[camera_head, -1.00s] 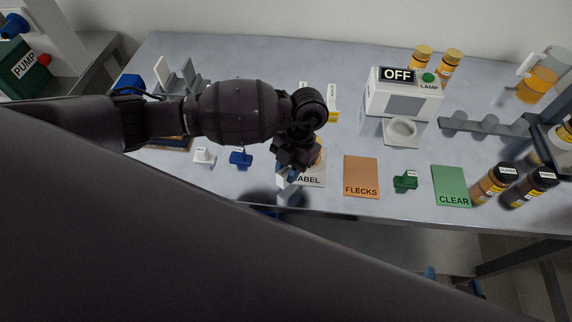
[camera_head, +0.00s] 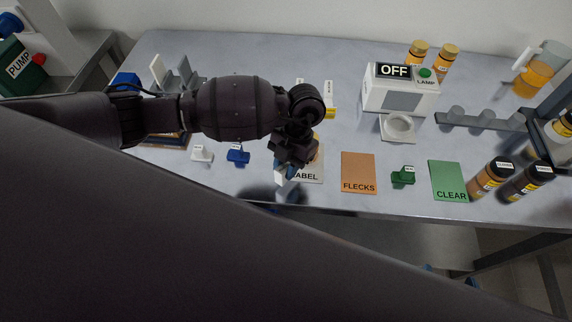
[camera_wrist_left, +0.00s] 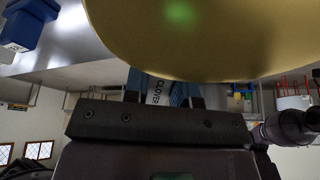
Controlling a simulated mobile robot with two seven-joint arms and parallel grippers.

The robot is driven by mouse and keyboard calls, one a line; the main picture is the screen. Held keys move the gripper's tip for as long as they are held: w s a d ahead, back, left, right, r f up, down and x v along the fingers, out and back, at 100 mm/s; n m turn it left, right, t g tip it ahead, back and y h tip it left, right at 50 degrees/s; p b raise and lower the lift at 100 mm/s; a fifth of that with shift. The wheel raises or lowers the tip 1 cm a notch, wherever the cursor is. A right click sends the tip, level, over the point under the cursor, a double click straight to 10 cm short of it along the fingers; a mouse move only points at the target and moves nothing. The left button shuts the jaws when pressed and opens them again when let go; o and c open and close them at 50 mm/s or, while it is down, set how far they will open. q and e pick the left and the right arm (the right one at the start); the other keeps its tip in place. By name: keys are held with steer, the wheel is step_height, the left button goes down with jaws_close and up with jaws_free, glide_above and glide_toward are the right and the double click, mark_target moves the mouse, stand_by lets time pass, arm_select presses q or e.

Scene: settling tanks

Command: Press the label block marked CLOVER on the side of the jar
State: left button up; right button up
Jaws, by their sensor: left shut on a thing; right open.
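My left gripper (camera_head: 287,172) is at the table's front edge, by the left side of the LABEL mat (camera_head: 310,177). It is shut on the CLOVER label block (camera_wrist_left: 158,88), a pale piece whose lettering shows between the blue fingertips in the left wrist view. The jar's gold lid (camera_wrist_left: 190,35) fills the top of that view, very near the fingers. In the head view my gripper hides most of the jar; only a bit of orange shows. Whether block and jar touch is hidden. My right gripper (camera_head: 452,279) shows only blue fingertips, apart, below the table edge.
A white block (camera_head: 202,154) and a blue block (camera_head: 238,156) stand left of my gripper. The FLECKS mat (camera_head: 358,172), a green block (camera_head: 403,175) and the CLEAR mat (camera_head: 448,181) lie to the right. Dark-capped jars (camera_head: 491,178) stand farther right. A lamp box (camera_head: 400,88) reads OFF.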

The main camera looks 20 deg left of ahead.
arm_select(q)
steer(key=shift+w, duration=0.25)
stand_by(0.3)
steer(key=shift+w+d, duration=0.15)
steer(key=shift+w, duration=0.1)
stand_by(0.5)
stand_by(0.6)
stand_by(0.4)
steer(key=shift+s+a+p, duration=0.2)
steer(key=shift+s+p, duration=0.05)
steer(key=shift+s, duration=0.4)
steer(key=shift+s+a+p, duration=0.15)
steer(key=shift+s+p, duration=0.1)
steer(key=shift+s, duration=0.4)
steer(key=shift+s+a+p, duration=0.2)
steer(key=shift+s+p, duration=0.1)
steer(key=shift+s, duration=0.5)
steer(key=shift+s+a+p, duration=0.2)
steer(key=shift+s+p, duration=0.1)
steer(key=shift+s, duration=0.45)
